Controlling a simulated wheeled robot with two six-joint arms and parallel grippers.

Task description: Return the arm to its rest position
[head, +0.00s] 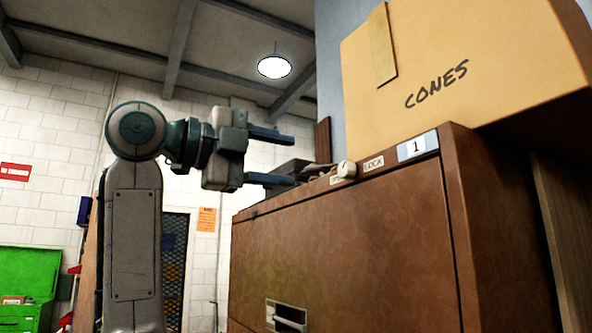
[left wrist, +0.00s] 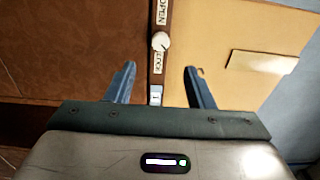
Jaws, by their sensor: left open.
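My left gripper (head: 280,157) is open and empty, raised at the top left of a brown cabinet (head: 350,240) in the head view. Its two blue-grey fingers point right toward a round pale knob (head: 346,169) on the cabinet's top rail. In the left wrist view the fingers (left wrist: 160,85) are spread apart, and the knob (left wrist: 160,41) lies beyond them between OPEN and LOCK labels. The gripper appears apart from the knob. My left arm stands bent, with its upright link at the left. My right gripper is not in view.
A cardboard box (head: 470,60) marked CONES sits on top of the cabinet. A label with 1 (head: 417,146) and a drawer handle (head: 287,317) are on the cabinet's front. A green case (head: 28,285) stands at the far left. Open air lies above my gripper.

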